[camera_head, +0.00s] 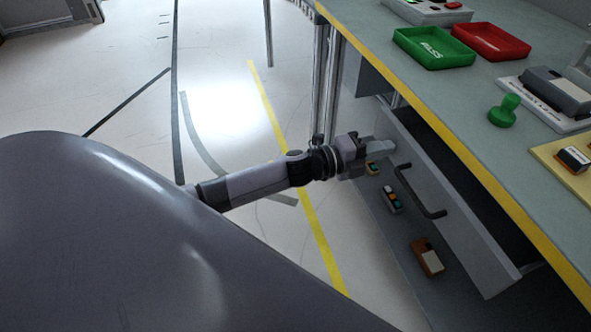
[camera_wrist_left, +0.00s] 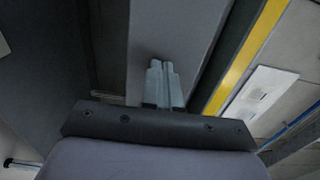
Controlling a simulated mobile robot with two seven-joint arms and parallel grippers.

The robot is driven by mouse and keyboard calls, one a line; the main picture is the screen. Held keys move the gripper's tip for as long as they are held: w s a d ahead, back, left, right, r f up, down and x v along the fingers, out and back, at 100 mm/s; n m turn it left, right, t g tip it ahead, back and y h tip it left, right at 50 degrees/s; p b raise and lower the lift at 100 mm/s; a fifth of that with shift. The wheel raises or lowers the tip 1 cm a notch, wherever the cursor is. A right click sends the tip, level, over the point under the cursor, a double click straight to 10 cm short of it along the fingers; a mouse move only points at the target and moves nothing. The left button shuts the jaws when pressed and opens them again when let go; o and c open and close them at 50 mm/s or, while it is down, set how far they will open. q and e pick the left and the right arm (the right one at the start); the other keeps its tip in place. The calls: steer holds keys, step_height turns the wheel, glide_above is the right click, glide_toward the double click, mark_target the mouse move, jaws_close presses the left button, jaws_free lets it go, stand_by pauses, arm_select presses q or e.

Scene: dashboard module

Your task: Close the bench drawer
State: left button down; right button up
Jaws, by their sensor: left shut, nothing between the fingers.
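The grey bench drawer (camera_head: 455,215) stands partly open under the bench top, with a dark gap between its front panel and the bench edge. Its dark bar handle (camera_head: 418,192) is on the front panel. My left gripper (camera_head: 388,147) is shut and empty, at the far end of the drawer front and away from the handle. In the left wrist view the closed fingertips (camera_wrist_left: 162,66) point at the pale drawer front (camera_wrist_left: 172,28). I cannot tell whether they touch it. My right gripper is not in view.
The bench top (camera_head: 455,85) has a yellow front edge and carries a green tray (camera_head: 434,48), a red tray (camera_head: 491,42) and a green stamp-like knob (camera_head: 505,111). Small devices, one brown and white (camera_head: 427,257), show below the drawer. The floor to the left is clear.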

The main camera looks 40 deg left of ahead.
mark_target(397, 144)
arm_select(q)
steer(key=b+x, duration=0.1)
steer(key=x, duration=0.2)
steer(key=shift+w+d, duration=0.1)
steer(key=shift+d, duration=0.05)
steer(key=shift+w+d, duration=0.1)
steer(key=shift+w, duration=0.05)
steer(key=shift+r, duration=0.15)
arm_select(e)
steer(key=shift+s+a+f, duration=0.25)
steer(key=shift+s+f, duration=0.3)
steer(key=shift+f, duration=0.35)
arm_select(q)
steer(key=shift+r, duration=0.1)
